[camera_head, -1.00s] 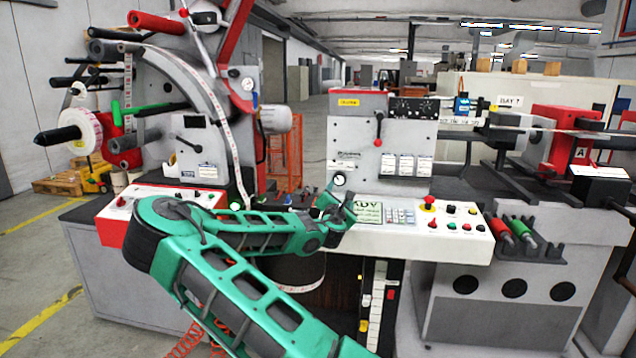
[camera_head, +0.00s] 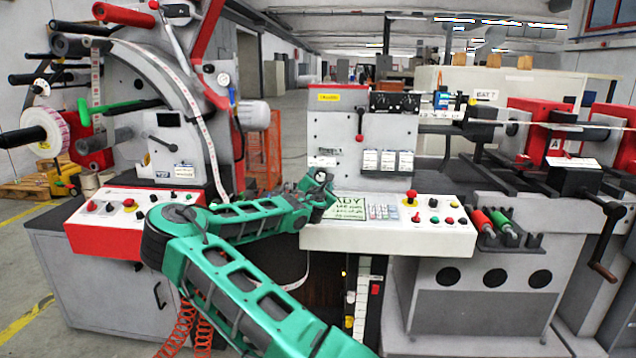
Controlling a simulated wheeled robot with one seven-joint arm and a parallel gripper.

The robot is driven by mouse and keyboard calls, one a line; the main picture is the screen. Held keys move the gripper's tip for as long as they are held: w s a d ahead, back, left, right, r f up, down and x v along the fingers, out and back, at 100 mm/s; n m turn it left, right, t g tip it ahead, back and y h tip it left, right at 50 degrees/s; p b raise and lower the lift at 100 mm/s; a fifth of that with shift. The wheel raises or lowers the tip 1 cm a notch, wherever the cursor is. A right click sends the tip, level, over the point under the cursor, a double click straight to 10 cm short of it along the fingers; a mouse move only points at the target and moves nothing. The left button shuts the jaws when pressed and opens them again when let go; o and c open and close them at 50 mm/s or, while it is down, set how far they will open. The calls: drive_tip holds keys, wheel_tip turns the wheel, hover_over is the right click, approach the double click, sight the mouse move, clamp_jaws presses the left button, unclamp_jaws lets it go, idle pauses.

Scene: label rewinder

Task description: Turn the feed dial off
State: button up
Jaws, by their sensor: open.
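A round black dial with a pale mark (camera_head: 321,176) is low on the left of the grey upright panel, just above the white control desk. I take it to be the feed dial, but its label cannot be read. My gripper (camera_head: 322,183) is at this dial and covers most of it. The jaws are open. Whether the fingers sit around the knob or only in front of it, and which way its pointer faces, cannot be told.
The white control desk (camera_head: 350,239) holds a green display (camera_head: 347,208), a keypad and several coloured buttons just right of my gripper. A red-handled lever (camera_head: 360,125) hangs above. A red-edged button console (camera_head: 115,222) is at left.

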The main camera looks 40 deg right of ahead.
drive_tip(key=shift+d, duration=0.1)
drive_tip(key=shift+c, duration=0.7)
drive_tip(key=c, duration=0.9)
drive_tip(key=shift+c, duration=0.2)
drive_tip(key=m, duration=0.4)
drive_tip(key=shift+m, duration=1.9)
drive_tip(key=shift+d+f, duration=0.1)
